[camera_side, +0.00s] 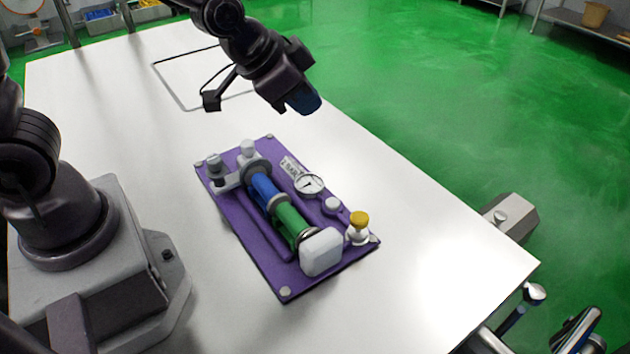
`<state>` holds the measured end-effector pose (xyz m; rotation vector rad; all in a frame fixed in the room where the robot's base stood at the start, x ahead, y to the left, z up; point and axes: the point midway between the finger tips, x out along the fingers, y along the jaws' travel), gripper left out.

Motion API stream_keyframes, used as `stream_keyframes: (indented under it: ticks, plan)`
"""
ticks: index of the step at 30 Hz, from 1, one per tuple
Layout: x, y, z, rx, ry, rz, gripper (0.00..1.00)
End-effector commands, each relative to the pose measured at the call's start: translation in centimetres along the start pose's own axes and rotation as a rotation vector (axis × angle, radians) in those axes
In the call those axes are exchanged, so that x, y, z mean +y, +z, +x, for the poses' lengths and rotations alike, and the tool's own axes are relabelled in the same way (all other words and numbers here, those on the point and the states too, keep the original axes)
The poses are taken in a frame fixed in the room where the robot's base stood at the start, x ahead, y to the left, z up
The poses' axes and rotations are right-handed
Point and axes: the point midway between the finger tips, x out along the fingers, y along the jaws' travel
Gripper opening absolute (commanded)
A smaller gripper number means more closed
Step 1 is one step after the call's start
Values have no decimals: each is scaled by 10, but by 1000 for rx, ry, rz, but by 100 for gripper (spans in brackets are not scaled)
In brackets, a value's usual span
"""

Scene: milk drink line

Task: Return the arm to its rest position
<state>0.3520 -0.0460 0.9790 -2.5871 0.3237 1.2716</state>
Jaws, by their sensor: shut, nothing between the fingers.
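My gripper (304,99) is in the upper middle of the side view, above the white table and apart from everything on it. Its blue fingertips are together with nothing between them. My arm comes in from the top edge, and my base stands at the left. A cable and a small dark box hang at the left of the wrist.
A purple plate (246,235) lies on the white table (410,225) below my gripper. It carries a blue and green cylinder (288,222), a round gauge (309,184), a white block (320,251) and a yellow-topped knob (358,222). A grey outline (172,84) marks the far table, which is clear.

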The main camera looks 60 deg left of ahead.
Motion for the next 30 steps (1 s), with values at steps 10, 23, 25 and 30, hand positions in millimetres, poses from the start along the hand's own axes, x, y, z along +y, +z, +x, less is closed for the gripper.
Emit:
stream_keyframes:
  ticks: [10,23,25,30]
  plan:
    - [-9,39,-132,-100,-17,-222,0]
    - [-8,73,-175,-166,-68,-325,0]
    - [-8,73,-175,-166,-68,-324,0]
    - [-7,74,-173,-175,-65,-321,0]
